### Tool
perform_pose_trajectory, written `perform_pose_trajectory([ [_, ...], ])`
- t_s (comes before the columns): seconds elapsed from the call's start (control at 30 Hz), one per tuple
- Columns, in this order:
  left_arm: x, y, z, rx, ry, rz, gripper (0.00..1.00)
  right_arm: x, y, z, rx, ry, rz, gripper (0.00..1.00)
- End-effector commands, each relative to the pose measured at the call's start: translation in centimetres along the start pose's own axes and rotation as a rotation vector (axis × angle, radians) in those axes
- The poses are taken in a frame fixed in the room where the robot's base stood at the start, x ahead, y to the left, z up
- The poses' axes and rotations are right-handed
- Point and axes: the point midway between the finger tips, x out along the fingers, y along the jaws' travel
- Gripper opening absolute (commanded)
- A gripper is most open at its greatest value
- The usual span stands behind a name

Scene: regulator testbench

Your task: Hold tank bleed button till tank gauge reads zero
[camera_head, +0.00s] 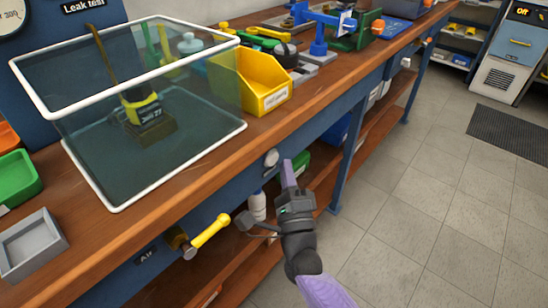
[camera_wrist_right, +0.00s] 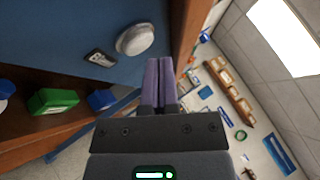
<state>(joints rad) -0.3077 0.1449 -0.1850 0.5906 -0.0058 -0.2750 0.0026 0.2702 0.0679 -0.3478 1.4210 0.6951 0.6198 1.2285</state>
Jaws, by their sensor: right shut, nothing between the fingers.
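A round pale grey button (camera_head: 271,157) sticks out of the blue front of the bench, below the wooden top. It also shows in the right wrist view (camera_wrist_right: 136,39), with a small dark label beside it that is too small to read. My right gripper (camera_head: 287,165) is shut and empty, its purple fingertips just right of the button. In the wrist view the fingertips (camera_wrist_right: 160,62) lie to the right of and below the button, seemingly apart from it. A dial (camera_head: 10,18) is cut off at the top left; its needle cannot be read. My left gripper is not in view.
A yellow valve handle (camera_head: 210,231), labelled Air, juts from the bench front left of my right gripper. A clear water tank (camera_head: 182,160) and a yellow bin (camera_head: 262,84) stand on the bench.

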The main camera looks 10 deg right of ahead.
Motion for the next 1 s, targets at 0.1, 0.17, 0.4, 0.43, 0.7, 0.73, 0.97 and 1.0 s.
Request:
perform_pose_trajectory([
  [0.1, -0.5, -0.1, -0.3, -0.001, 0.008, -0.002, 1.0, -0.5, -0.6, -0.4, -0.002, 0.0, -0.001, 0.0],
  [0.17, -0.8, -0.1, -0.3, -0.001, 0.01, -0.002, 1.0, -0.9, -0.9, -0.7, -0.003, 0.0, -0.001, 0.0],
  [0.4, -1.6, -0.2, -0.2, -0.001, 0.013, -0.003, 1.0, -2.6, -2.1, -1.9, -0.002, 0.0, -0.001, 0.0],
  [0.43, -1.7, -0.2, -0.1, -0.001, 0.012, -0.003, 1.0, -2.8, -2.3, -2.1, -0.002, 0.0, -0.001, 0.0],
  [0.7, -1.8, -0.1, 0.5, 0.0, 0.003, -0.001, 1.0, -3.5, -2.5, -2.5, 0.0, 0.0, 0.0, 0.0],
  [0.73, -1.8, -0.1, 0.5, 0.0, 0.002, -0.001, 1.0, -3.5, -2.5, -2.5, 0.0, 0.0, 0.0, 0.0],
  [0.97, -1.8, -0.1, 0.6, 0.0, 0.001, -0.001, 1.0, -3.5, -2.5, -2.5, 0.0, 0.0, 0.0, 0.0],
  [1.0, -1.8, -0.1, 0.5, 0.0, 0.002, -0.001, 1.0, -3.5, -2.5, -2.5, 0.0, 0.0, 0.0, 0.0],
])
